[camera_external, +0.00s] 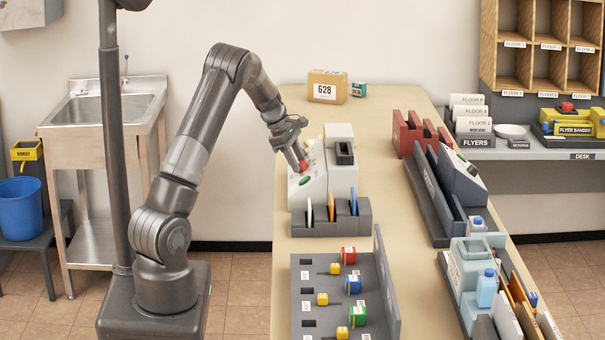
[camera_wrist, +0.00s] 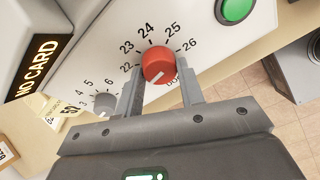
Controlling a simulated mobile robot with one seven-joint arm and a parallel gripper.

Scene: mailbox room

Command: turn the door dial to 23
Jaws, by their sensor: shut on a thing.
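The red dial (camera_wrist: 158,63) sits on a white sloped panel (camera_wrist: 85,72), with the numbers 22 to 26 around its upper side. A pale line on the dial's face slants to the lower left, below the 22; its exact setting is hard to tell. A label under the dial is mostly hidden by my finger. My gripper (camera_wrist: 160,70) is shut on the dial, with one finger at each side. In the external view my gripper (camera_external: 302,160) reaches down to the panel (camera_external: 309,178), and the dial shows as a small red spot at its tip.
A smaller grey knob (camera_wrist: 104,103) with low numbers is left of the dial, and a green button (camera_wrist: 236,10) is above right. A grey rack with coloured cards (camera_external: 331,222) stands in front of the panel. A key board (camera_external: 312,275) lies nearer on the table.

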